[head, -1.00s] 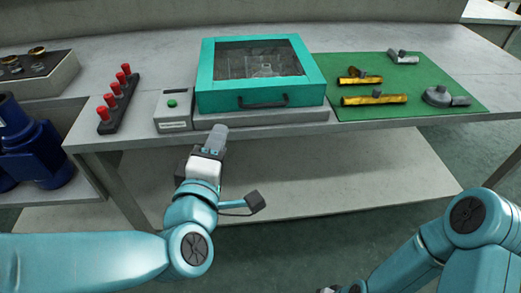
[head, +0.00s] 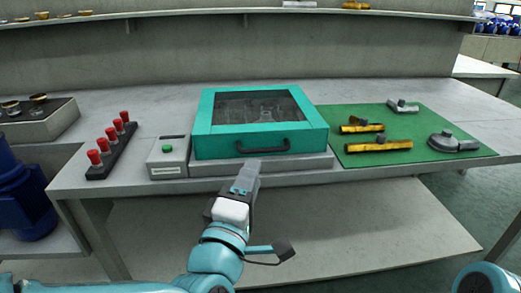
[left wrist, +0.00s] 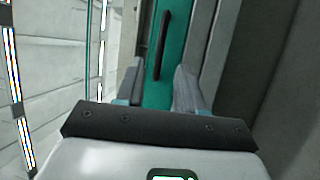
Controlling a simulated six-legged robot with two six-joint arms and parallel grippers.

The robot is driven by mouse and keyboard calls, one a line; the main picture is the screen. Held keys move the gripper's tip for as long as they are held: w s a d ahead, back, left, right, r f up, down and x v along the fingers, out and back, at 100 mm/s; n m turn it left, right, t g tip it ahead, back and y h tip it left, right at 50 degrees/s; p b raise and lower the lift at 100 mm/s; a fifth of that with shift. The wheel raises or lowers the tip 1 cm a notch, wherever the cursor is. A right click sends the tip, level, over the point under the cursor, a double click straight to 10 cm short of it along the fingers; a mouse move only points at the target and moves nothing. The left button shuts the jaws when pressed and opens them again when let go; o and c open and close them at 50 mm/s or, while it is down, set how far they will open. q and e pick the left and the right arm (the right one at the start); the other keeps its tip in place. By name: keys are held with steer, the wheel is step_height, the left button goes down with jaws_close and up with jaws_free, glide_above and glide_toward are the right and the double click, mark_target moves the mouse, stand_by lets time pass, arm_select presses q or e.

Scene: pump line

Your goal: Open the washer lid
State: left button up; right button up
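The washer (head: 207,141) is a teal box on a grey base on the bench. Its lid (head: 212,108) has a dark see-through window and lies closed. A black bar handle (head: 264,147) runs across the teal front. My left gripper (head: 248,172) is in front of the washer, just below and left of the handle in the head view. In the left wrist view, the two fingers of my left gripper (left wrist: 159,85) stand apart with nothing between them. The handle (left wrist: 163,45) shows beyond them, roughly in line with the gap. My right gripper is out of view.
A control box with a green button (head: 168,148) and a rack of red-topped pegs (head: 121,140) stand left of the washer. A green mat (head: 360,118) with brass and grey parts lies right. The bench's front edge (head: 120,184) is near my left gripper.

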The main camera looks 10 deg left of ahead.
mark_target(262, 152)
arm_select(q)
steer(key=x, duration=0.7)
jaws_close()
